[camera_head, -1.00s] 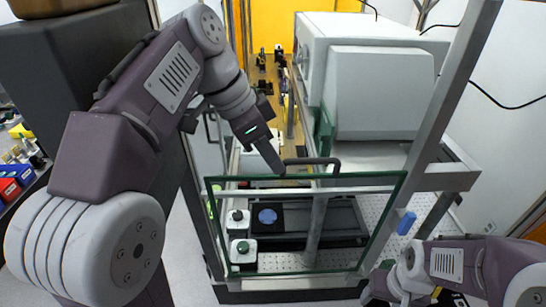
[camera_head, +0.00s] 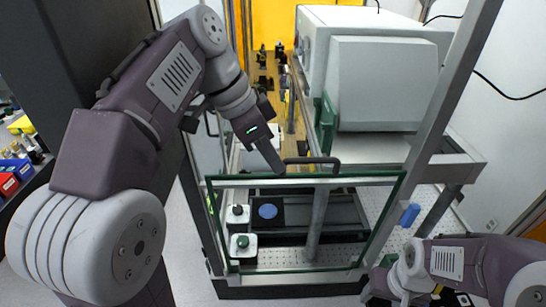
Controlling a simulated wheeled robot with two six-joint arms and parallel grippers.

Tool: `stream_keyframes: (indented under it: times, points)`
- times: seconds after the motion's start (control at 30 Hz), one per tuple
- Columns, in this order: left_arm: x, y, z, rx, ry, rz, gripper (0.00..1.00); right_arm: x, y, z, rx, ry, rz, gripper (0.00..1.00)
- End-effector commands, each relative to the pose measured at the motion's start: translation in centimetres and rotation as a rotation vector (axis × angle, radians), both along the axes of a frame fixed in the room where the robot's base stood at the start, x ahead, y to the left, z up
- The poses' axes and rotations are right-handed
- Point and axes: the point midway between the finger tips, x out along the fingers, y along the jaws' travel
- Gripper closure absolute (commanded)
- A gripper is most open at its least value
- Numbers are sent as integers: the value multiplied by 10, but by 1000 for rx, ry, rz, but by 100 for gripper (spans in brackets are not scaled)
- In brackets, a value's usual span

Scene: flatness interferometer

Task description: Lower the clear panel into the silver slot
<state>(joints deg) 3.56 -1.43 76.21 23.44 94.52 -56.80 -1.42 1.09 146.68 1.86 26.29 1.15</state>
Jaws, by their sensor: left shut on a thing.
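The clear panel (camera_head: 285,223) has green edges and a dark handle (camera_head: 312,161) on its top edge. It hangs upright in front of the silver frame's opening. My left gripper (camera_head: 272,162) is shut at the left end of the handle and holds the panel. The silver frame has a left post (camera_head: 196,215), a right post (camera_head: 433,120) and a bottom bar (camera_head: 290,282). I cannot make out the slot itself or whether the panel's lower edge touches it. My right gripper (camera_head: 378,284) is low at the right, partly cut off, its fingers unclear.
Behind the panel are two white blocks with knobs (camera_head: 243,246), a blue disc (camera_head: 268,211) on a dark stage and a perforated plate. A white instrument housing (camera_head: 380,75) stands behind. A blue part (camera_head: 410,214) sits near the right post. Floor shows at lower left.

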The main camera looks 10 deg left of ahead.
Motion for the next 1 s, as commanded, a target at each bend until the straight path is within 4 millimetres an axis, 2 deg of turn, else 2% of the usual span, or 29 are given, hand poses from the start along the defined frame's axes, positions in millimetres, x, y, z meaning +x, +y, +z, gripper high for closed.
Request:
stream_keyframes:
  times: [1.0]
  points:
    - [1, 0, -37, -1, -2, 3, 100, 0, 0, -33, 0, 0, 0, 40]
